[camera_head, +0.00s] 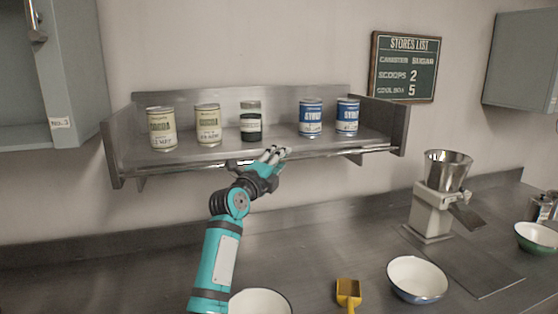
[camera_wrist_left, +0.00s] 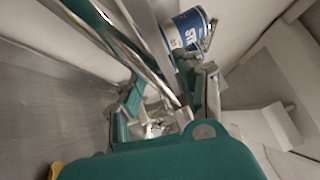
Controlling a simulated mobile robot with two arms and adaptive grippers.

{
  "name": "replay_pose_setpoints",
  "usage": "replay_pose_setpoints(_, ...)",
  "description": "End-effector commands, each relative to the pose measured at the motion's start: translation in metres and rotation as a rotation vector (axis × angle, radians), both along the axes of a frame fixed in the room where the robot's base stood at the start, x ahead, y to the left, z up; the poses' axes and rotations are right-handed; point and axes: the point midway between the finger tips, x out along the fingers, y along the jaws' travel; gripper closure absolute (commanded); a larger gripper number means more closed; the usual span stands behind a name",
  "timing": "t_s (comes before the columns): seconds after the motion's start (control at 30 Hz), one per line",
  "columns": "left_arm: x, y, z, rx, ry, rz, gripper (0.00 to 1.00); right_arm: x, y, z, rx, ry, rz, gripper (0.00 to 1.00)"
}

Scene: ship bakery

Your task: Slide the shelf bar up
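The shelf bar (camera_head: 335,155) is a thin shiny metal rod along the front lower edge of the metal wall shelf (camera_head: 285,144). In the left wrist view the bar (camera_wrist_left: 136,44) runs diagonally from the top left down to my gripper. My left gripper (camera_head: 272,155) is at the front edge of the shelf, near the middle of the bar. In the left wrist view my gripper (camera_wrist_left: 165,105) has its fingers apart, with the bar's lower part near the right finger. I cannot tell whether they touch. My right gripper is not in view.
Below, the counter holds a grinder (camera_head: 436,205), a yellow scoop (camera_head: 348,292) and a white bowl (camera_head: 417,278). Cabinets flank the shelf.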

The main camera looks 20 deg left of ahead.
Motion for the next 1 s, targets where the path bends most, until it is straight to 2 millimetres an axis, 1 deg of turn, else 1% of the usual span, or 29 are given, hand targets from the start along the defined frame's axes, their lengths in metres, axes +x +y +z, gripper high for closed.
replay_pose_setpoints(0.03, 0.000, 0.000, 0.000, 0.000, 0.000, 0.000, 0.72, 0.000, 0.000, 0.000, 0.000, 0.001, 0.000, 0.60)
replay_pose_setpoints(0.23, 0.000, 0.000, 0.000, 0.000, 0.001, 0.000, 0.99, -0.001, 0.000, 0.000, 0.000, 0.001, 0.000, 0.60)
replay_pose_setpoints(0.27, 0.000, 0.000, 0.000, 0.000, 0.001, 0.000, 1.00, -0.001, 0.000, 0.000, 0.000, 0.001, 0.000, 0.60)
replay_pose_setpoints(0.67, 0.000, 0.001, 0.001, 0.003, 0.000, 0.001, 1.00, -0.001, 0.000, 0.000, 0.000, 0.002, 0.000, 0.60)
replay_pose_setpoints(0.77, 0.000, 0.001, 0.009, 0.008, -0.004, 0.002, 1.00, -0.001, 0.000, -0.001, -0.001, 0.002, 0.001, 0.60)
replay_pose_setpoints(0.93, -0.001, 0.002, 0.036, 0.015, -0.011, 0.002, 1.00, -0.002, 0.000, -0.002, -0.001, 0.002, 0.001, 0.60)
replay_pose_setpoints(1.0, -0.001, 0.002, 0.047, 0.013, -0.010, 0.003, 1.00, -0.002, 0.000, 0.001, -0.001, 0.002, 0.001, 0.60)
